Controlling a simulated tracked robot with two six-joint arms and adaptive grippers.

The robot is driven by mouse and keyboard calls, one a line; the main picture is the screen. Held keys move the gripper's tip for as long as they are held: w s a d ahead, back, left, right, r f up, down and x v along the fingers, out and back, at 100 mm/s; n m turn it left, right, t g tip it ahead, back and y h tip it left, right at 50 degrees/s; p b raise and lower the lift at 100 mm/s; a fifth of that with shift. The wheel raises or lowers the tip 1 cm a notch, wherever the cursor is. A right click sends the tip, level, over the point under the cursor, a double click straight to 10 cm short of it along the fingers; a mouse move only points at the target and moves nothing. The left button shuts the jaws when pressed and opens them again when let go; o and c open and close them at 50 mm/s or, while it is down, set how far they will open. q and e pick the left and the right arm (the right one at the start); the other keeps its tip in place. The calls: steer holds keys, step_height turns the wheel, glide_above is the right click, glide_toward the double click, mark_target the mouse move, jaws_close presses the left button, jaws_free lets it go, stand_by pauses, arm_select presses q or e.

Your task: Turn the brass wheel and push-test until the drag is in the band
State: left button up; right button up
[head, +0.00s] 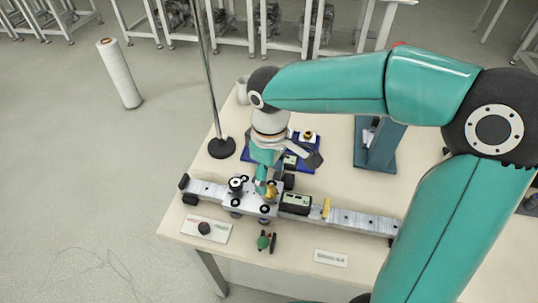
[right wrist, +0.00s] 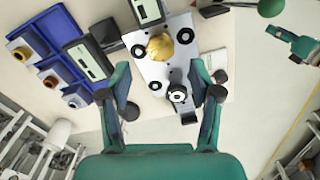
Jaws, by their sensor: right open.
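The brass wheel (head: 271,190) stands on the silver carriage (head: 252,206) on the rail, and it also shows in the right wrist view (right wrist: 160,47). My right gripper (head: 264,180) is over the carriage; in its wrist view (right wrist: 160,68) the two fingers are spread wide and empty. The brass wheel appears between and beyond the fingertips, with no contact visible. A black-and-white round knob (right wrist: 177,93) lies nearer, also between the fingers. A display box (head: 296,203) is right of the carriage; its reading is too small to tell.
The rail (head: 365,222) runs along the table, with a yellow pointer (head: 326,208) on it. A blue tray (right wrist: 47,35) and teal stand (head: 378,150) stand behind. A pole base (head: 221,148) is back left.

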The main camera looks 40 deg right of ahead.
mark_target(269, 190)
step_height(269, 190, up, 7)
stand_by(0.3)
stand_by(0.5)
